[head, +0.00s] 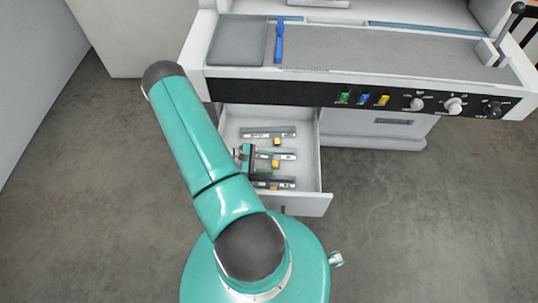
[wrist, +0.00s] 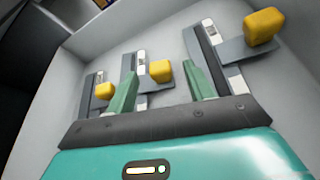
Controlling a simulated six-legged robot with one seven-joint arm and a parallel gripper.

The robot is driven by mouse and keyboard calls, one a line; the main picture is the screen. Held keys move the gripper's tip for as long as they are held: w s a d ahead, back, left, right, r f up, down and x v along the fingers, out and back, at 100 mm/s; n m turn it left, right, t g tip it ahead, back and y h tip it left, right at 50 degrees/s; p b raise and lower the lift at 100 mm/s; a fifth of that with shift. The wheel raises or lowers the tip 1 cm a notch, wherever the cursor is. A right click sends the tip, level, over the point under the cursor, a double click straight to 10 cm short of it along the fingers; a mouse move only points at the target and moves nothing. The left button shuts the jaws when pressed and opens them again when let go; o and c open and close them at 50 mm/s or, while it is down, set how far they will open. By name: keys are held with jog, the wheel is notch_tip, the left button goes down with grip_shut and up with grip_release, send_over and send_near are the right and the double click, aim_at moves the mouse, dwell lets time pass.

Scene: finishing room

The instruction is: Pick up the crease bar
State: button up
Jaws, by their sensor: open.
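Three similar grey metal bars with yellow knobs lie in the open drawer (head: 318,178): a back bar (head: 256,135), a middle bar (head: 286,156) and a front bar (head: 287,184). I cannot tell by looks which one is the crease bar. My gripper (head: 257,155) is low in the drawer, over the left part of the middle bar. In the wrist view my gripper (wrist: 160,67) has its two green fingers apart, with the middle bar's yellow knob (wrist: 160,71) showing between them. Nothing is held. My arm and hand hide some left parts of the bars.
Above the drawer is a white machine with a black control panel (head: 300,92) bearing coloured switches and knobs. A blue tool (head: 279,42) lies on its grey top. Drawer walls stand close around the bars. Grey floor is open to the right.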

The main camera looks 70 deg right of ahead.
jog(key=x, duration=0.2)
jog(key=shift+s+f, duration=0.1)
jog(key=shift+s, duration=0.2)
grip_shut()
jog(key=shift+d, duration=0.1)
